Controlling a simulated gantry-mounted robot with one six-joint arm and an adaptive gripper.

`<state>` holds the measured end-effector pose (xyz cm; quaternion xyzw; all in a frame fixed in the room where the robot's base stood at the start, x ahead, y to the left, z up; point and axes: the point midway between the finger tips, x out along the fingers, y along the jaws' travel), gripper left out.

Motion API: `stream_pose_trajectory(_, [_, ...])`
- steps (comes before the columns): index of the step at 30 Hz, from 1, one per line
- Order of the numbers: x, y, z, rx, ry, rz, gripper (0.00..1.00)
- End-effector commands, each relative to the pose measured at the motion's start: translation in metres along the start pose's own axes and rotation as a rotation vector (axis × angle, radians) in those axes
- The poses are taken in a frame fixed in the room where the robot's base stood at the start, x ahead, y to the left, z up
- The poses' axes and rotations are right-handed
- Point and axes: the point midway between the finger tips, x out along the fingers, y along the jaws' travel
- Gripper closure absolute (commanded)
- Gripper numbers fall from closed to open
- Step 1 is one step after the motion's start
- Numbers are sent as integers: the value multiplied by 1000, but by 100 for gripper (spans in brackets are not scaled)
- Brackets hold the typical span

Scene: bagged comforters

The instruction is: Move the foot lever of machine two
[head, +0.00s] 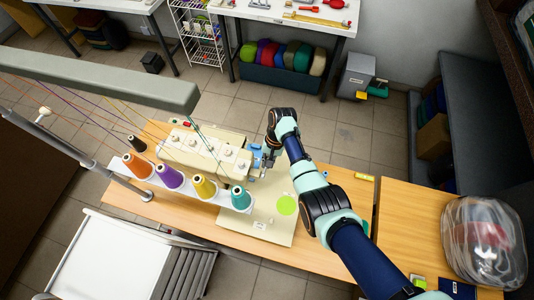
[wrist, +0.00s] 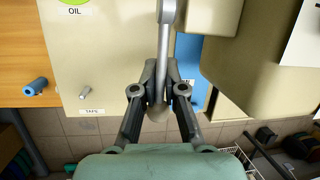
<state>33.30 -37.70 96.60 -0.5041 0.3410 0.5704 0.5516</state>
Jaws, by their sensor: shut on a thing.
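The sewing machine (head: 205,150) is cream-coloured and sits on a wooden table. In the wrist view its foot lever (wrist: 165,45) is a grey metal rod that runs down from a round pivot at the top edge to a rounded tip. My gripper (wrist: 159,80) is shut on the lower part of this lever, one dark finger on each side. In the head view my gripper (head: 264,157) is at the right end of the machine, small and partly hidden by my arm, and the lever cannot be made out there.
Thread cones (head: 205,187) stand on a white rack before the machine. A cream plate with a green disc (head: 287,205) lies beside my arm. A clear bag (head: 484,245) sits on the right table. The wrist view shows a blue cylinder (wrist: 36,86) and a small peg (wrist: 85,92).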

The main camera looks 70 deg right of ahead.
Motion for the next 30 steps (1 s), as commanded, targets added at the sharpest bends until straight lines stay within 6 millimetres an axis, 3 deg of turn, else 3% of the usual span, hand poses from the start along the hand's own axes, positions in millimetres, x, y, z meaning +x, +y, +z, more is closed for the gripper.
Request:
stream_pose_trajectory(9, [2, 1, 0, -1, 0, 3, 100])
stream_pose_trajectory(10, [2, 1, 0, -1, 0, 3, 89])
stream_pose_trajectory(12, [2, 1, 0, -1, 0, 3, 78])
stream_pose_trajectory(15, [1, 1, 0, -1, 0, 2, 66])
stream_pose_trajectory(24, [-3, 0, 0, 0, 1, 0, 66])
stream_pose_trajectory(30, [-38, 0, -1, 0, 5, -2, 66])
